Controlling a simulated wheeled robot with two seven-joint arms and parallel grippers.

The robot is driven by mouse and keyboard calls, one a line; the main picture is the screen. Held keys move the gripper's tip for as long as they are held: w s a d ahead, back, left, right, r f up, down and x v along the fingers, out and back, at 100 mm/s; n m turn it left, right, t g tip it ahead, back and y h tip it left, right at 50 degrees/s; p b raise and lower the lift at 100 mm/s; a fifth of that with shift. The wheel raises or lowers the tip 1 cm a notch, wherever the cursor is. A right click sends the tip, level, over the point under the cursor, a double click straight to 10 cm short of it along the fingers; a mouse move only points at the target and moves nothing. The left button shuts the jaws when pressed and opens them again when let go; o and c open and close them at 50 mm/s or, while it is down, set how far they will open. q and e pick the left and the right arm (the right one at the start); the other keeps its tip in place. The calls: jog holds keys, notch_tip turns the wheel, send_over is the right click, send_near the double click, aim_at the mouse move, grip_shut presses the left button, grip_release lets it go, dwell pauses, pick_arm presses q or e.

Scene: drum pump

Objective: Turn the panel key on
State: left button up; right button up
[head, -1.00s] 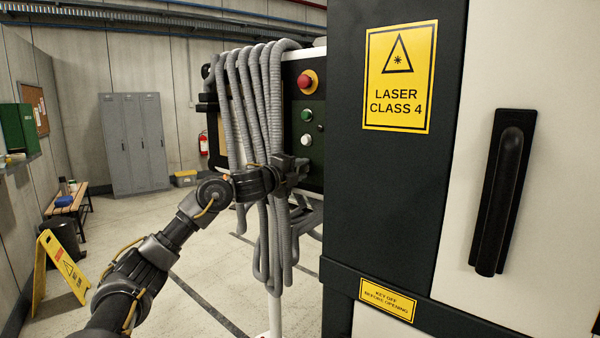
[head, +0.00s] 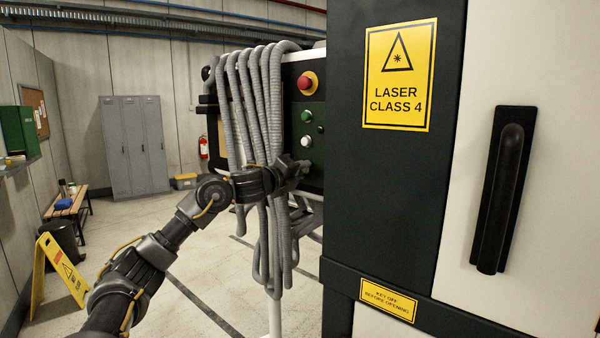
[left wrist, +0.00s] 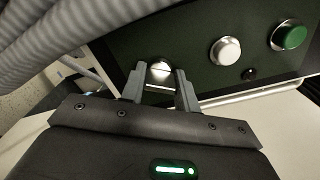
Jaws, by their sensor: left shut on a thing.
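The control panel (head: 307,90) stands beside the dark cabinet and carries a red button, a green button and a white button. In the left wrist view a round silver key switch (left wrist: 160,72) with a slot line sits at the panel's lower edge. My left gripper (left wrist: 162,86) has its fingertips at this switch, one on each side, shut on it. In the head view my left gripper (head: 298,172) is at the panel's lower part, and the switch is hidden behind it. My right gripper is not in view.
Grey corrugated hoses (head: 262,110) hang in front of the panel, close to my left wrist. The dark cabinet (head: 390,210) with a laser warning sign and a black door handle (head: 503,190) fills the right. A yellow floor sign (head: 58,270) stands at left.

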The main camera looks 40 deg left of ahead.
pick_arm(q)
jog(key=o, duration=1)
jog(key=shift+s, duration=0.15)
jog(key=shift+s+f+b, duration=0.1)
jog(key=shift+s+b, duration=0.25)
jog(key=s+b, duration=0.3)
jog(key=s, duration=0.7)
jog(key=shift+w+a, duration=0.1)
